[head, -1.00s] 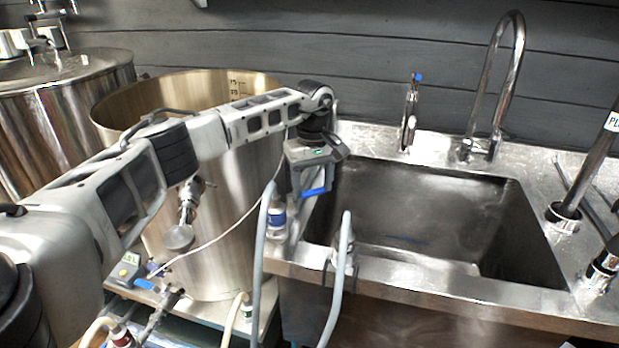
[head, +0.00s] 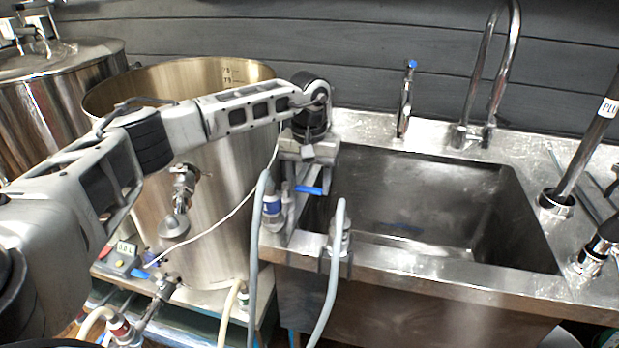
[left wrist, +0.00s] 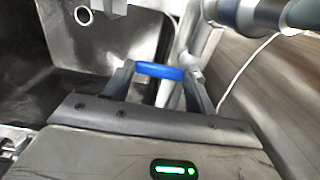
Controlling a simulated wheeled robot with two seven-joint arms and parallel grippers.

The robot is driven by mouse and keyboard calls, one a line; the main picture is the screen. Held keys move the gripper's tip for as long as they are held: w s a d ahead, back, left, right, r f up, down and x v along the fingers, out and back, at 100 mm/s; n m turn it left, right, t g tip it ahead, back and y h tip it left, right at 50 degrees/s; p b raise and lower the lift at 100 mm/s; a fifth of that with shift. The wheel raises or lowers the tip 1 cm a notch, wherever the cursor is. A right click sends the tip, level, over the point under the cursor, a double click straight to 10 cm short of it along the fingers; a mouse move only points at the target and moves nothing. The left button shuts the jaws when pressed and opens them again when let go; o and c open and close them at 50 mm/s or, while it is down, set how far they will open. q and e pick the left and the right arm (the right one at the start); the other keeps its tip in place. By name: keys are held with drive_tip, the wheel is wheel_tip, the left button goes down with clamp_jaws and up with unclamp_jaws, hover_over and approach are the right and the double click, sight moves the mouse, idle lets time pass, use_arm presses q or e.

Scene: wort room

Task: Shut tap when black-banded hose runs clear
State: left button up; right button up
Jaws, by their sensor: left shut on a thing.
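My left gripper (head: 302,180) hangs over the left edge of the sink, shut on a blue tap handle (head: 309,191). In the left wrist view the blue handle (left wrist: 160,71) lies crosswise between the fingertips (left wrist: 162,77). A grey hose (head: 254,265) arches over the sink's left front corner, with a blue-banded fitting (head: 271,205) beside the gripper. No outflow is readable. My right gripper is out of view.
The steel sink (head: 420,268) has an empty-looking basin and a tall curved faucet (head: 513,50). A large open steel kettle (head: 225,190) stands left, behind my arm, with a thin white cable crossing it. A red-banded hose fitting (head: 119,326) sits low at the left.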

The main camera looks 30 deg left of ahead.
sight(309, 189)
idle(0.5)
use_arm(q)
drive_tip(key=o, duration=1.4)
drive_tip(key=shift+s, duration=0.1)
drive_tip(key=shift+c, duration=0.2)
drive_tip(key=shift+o, duration=0.2)
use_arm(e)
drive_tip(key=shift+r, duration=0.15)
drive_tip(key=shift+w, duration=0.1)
use_arm(q)
drive_tip(key=shift+r, duration=0.1)
wheel_tip(309, 189, up, 16)
drive_tip(key=shift+b, duration=0.4)
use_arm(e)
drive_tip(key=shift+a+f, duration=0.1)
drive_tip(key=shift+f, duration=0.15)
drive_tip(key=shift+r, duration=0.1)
